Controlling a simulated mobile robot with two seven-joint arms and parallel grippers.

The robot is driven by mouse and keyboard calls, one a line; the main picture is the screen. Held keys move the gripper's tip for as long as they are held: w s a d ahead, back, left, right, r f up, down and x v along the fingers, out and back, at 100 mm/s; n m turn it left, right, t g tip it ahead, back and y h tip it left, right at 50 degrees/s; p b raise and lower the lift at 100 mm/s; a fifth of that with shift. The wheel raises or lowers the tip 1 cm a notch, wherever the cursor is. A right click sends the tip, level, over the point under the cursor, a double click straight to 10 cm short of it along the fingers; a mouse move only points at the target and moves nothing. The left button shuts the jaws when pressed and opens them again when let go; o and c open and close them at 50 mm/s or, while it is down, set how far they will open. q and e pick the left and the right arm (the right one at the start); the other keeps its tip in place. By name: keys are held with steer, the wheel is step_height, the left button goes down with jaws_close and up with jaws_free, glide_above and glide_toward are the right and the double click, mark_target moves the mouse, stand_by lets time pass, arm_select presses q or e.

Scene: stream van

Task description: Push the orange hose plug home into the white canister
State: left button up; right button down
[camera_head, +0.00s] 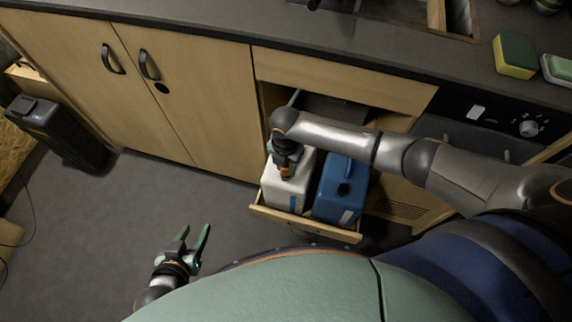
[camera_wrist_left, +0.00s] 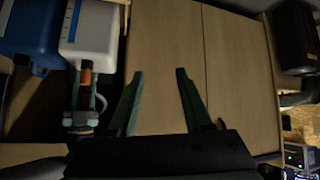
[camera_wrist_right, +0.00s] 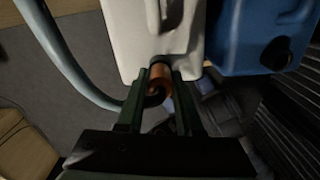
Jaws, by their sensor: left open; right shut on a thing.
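The white canister (camera_head: 286,192) stands in the pulled-out drawer, left of the blue canister. It also shows in the left wrist view (camera_wrist_left: 90,35) and the right wrist view (camera_wrist_right: 138,42). My right gripper (camera_wrist_right: 160,82) is shut on the orange hose plug (camera_wrist_right: 158,76), at the canister's mouth. The plug also shows in the left wrist view (camera_wrist_left: 86,77). The fingers and a dark collar hide the joint; I cannot tell how deep the plug sits. My left gripper (camera_head: 195,235) is open and empty, low over the floor, well left of the canister.
The blue canister (camera_head: 341,188) stands close beside the white one. A grey hose (camera_wrist_right: 68,58) curves past my right gripper. The drawer front (camera_head: 300,223) bounds the canisters. Closed cupboard doors (camera_head: 150,80) stand left, with free floor (camera_head: 120,210) before them.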

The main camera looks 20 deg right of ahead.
steer(key=shift+f, duration=0.15)
steer(key=shift+c, duration=2.4)
jaws_free()
step_height(320, 180, up, 6)
steer(key=shift+f+p, duration=0.25)
steer(key=shift+p, duration=0.65)
step_height(320, 180, up, 7)
steer(key=p, duration=0.1)
